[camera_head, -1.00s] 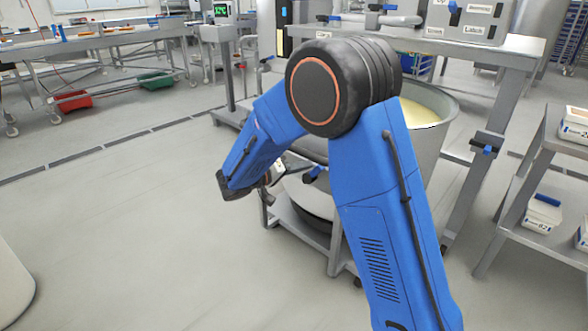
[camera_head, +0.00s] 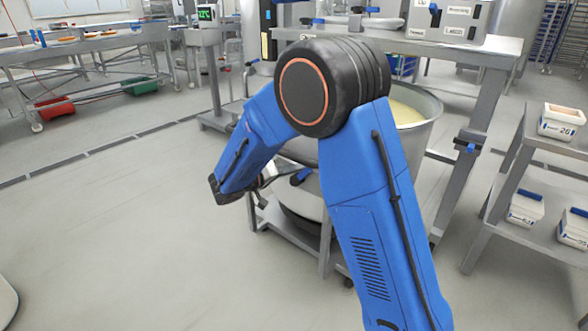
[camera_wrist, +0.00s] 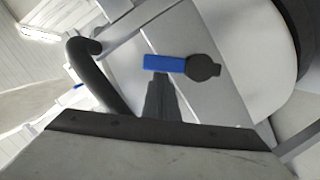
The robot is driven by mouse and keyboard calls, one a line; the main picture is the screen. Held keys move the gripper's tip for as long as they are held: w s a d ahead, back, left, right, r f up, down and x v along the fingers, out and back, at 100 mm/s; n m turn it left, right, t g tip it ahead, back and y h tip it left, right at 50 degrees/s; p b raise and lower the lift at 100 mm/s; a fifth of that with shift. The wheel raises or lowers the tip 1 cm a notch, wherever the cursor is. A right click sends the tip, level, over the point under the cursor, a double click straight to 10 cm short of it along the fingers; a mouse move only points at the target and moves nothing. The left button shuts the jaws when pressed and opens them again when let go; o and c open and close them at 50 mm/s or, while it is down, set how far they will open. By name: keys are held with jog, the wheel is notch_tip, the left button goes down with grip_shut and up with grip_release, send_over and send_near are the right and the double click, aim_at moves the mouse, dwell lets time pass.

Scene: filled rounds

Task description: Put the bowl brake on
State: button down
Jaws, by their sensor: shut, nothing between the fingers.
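The bowl (camera_head: 415,136) is a large grey metal vessel with pale yellow contents, on a low wheeled frame, partly hidden behind my blue arm. A blue lever (camera_head: 300,176) sits low at the bowl's left side. In the wrist view, a blue lever (camera_wrist: 165,64) points left from a round black pivot (camera_wrist: 203,68) on a pale metal surface. My gripper (camera_wrist: 160,82) is shut and empty, its dark fingers just below the blue lever in that picture. Whether they touch it I cannot tell. In the head view the fingers are small and unclear.
A dark curved tube (camera_wrist: 88,75) stands left of the lever in the wrist view. A steel shelf (camera_head: 505,232) with white boxes stands at the right. A steel bench (camera_head: 490,48) stands behind the bowl. The floor at the left front is open.

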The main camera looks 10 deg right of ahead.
aim_at(305, 174)
jog(key=s+m, duration=0.1)
jog(key=d+f+m+y, duration=0.1)
jog(key=m, duration=0.1)
jog(key=s+d+m+t, duration=0.1)
jog(key=shift+s+f, duration=0.25)
jog(key=shift+s, duration=0.05)
jog(key=shift+s+d+f, duration=0.2)
jog(key=shift+s+f, duration=0.1)
jog(key=shift+f, duration=0.15)
jog(key=shift+s+d+f, duration=0.15)
jog(key=shift+s+f, duration=0.1)
jog(key=shift+f, duration=0.25)
jog(key=shift+s, duration=0.1)
dwell(0.3)
